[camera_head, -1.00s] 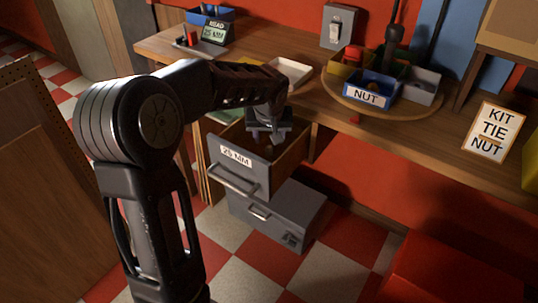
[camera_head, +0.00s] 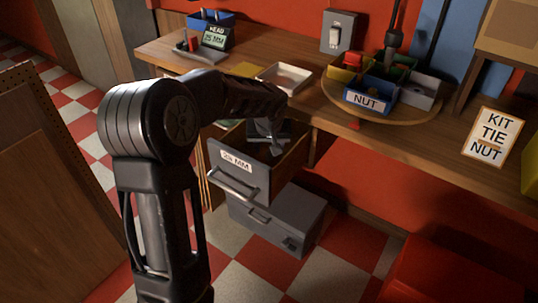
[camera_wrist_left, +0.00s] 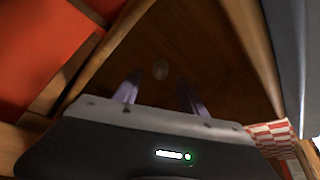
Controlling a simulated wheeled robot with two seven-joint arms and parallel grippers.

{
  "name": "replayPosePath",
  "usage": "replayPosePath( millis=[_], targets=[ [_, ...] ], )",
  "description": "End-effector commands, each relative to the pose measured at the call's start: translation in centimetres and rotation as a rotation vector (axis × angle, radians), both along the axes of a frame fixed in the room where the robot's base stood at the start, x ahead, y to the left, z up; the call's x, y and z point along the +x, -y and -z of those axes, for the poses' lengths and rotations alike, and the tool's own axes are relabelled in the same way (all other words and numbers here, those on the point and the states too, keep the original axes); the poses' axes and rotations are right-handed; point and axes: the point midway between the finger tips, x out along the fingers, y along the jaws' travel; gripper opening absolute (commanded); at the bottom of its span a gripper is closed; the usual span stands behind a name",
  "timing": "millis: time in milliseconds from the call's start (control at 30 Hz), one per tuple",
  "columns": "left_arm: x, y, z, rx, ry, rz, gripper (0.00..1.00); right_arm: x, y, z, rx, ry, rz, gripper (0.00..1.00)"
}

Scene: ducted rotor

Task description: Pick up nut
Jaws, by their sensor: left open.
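My right gripper is not in view.
The drawer walls (camera_wrist_left: 252,50) stand close around the gripper. A blue bin labelled NUT (camera_head: 367,102) sits with other bins on a round wooden turntable (camera_head: 400,116). A white tray (camera_head: 285,78) and a display (camera_head: 215,37) stand on the bench.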

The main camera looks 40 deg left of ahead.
Motion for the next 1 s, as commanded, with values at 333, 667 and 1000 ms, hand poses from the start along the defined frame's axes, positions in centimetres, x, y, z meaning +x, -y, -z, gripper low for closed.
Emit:
replayPosePath(
  millis=[333,667,1000],
  targets=[
    [1.3,-1.0,3.6,0.001,-0.001,0.001,0.49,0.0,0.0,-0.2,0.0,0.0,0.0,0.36],
    [1.3,-1.0,3.6,0.0,0.0,0.0,0.49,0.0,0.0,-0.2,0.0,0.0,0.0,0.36],
    [1.3,-1.0,3.6,0.0,0.0,0.0,0.41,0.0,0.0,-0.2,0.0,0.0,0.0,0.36]
  ],
)
